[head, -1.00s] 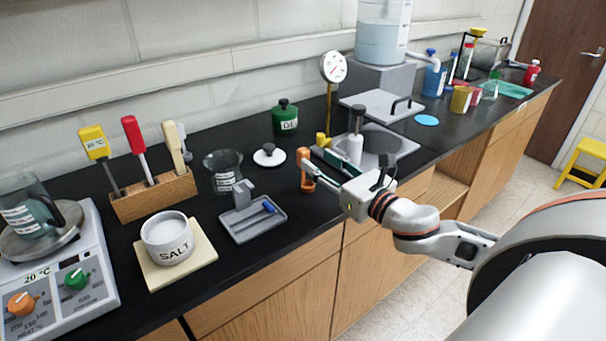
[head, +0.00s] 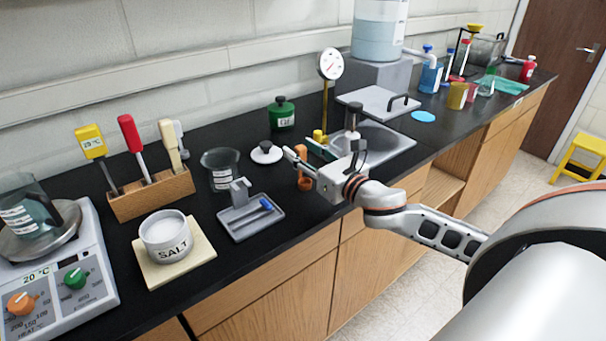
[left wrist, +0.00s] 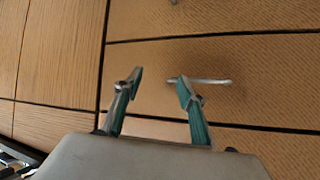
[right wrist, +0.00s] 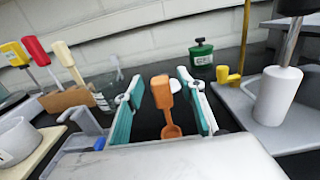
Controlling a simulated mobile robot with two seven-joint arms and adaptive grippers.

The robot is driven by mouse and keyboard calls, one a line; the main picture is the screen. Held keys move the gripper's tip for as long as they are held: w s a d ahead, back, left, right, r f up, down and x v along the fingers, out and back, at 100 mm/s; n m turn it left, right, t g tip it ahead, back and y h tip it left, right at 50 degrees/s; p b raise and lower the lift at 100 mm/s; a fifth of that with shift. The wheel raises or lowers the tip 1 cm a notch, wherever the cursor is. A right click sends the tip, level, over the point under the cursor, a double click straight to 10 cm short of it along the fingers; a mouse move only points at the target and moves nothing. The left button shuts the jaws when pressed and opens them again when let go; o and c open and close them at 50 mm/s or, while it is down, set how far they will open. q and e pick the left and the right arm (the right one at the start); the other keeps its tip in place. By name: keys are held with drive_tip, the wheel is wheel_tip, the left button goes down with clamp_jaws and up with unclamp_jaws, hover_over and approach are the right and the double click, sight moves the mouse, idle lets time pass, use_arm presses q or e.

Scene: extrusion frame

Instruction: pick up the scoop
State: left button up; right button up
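The orange scoop (head: 304,175) stands upright on the black bench top near its front edge. In the right wrist view the scoop (right wrist: 162,97) shows its handle up and its bowl down, between my two finger pads in the picture. My right gripper (head: 301,150) is open, with a visible gap between each finger and the scoop. It also shows in the right wrist view (right wrist: 158,90). My left gripper (left wrist: 155,80) is open and empty in front of wooden drawer fronts; it is not in the head view.
A grey tray (head: 238,231) with a blue-handled item and a beaker (head: 221,170) lie left of the scoop. A white lid with a dark knob (head: 266,154) is behind it.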

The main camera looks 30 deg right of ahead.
clamp_jaws()
drive_tip(key=shift+r, duration=0.1)
